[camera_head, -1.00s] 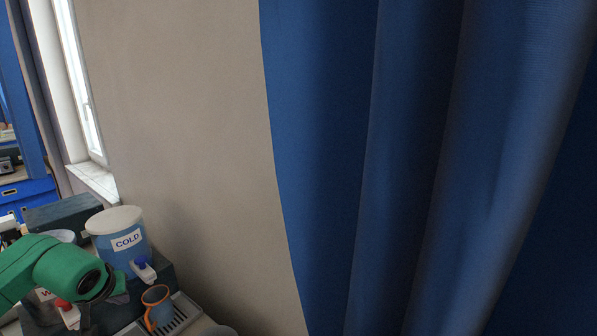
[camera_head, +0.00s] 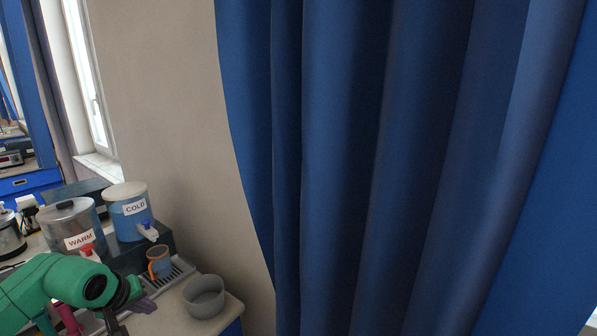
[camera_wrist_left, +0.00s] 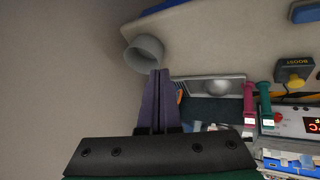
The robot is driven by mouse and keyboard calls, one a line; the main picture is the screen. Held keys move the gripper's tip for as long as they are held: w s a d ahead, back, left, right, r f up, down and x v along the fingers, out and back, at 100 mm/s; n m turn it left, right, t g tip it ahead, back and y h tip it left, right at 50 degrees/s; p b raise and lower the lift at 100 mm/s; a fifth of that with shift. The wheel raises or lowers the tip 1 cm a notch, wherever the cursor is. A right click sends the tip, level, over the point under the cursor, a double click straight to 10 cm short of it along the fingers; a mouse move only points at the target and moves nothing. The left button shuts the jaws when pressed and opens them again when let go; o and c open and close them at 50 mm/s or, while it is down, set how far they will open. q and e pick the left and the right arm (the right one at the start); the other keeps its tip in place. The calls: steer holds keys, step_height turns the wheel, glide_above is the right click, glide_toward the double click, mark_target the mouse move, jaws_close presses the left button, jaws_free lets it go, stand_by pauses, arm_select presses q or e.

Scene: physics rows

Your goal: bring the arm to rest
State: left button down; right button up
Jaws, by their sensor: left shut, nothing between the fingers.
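My left arm, in green, comes in at the lower left of the head view. Its left gripper (camera_head: 146,304) is beside the counter's front part, left of the grey bowl (camera_head: 204,297). In the left wrist view the two purple fingers (camera_wrist_left: 158,100) are together with nothing between them. The bowl (camera_wrist_left: 145,54) shows just past their tips there, apart from them. My right gripper is in neither view.
A WARM dispenser (camera_head: 75,229) and a COLD dispenser (camera_head: 130,211) stand on the counter. A blue mug with an orange handle (camera_head: 159,262) is by the drip tray (camera_head: 182,270). A blue curtain (camera_head: 400,150) hangs at the right.

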arm_select(q)
steer(key=w+d+f+n+t+h+b, duration=0.35)
steer(key=d+f+n+h, duration=0.7)
steer(key=n, duration=0.85)
steer(key=s+a+f+n+t+y, duration=0.15)
steer(key=a+f+n+y, duration=0.25)
steer(key=f+n, duration=0.7)
steer(key=s+a+f+n+y, duration=0.3)
steer(key=a+f+n+y, duration=0.1)
steer(key=f+n, duration=0.65)
steer(key=s+a+f+n+g+y+b, duration=0.1)
steer(key=s+f+n+g+y+b, duration=0.2)
steer(key=s+f+n, duration=1.15)
steer(key=s+d+f+n+g, duration=0.2)
steer(key=s+f, duration=0.2)
steer(key=s, duration=0.4)
steer(key=s+d+f+n+g, duration=0.2)
steer(key=s+f, duration=0.1)
steer(key=s, duration=0.5)
steer(key=s+d+f+n+g, duration=0.2)
steer(key=s+f+g, duration=0.1)
steer(key=s, duration=0.5)
steer(key=shift+s+d+f+n+p, duration=0.15)
steer(key=shift+s+f+n+p, duration=0.25)
steer(key=shift+f, duration=0.45)
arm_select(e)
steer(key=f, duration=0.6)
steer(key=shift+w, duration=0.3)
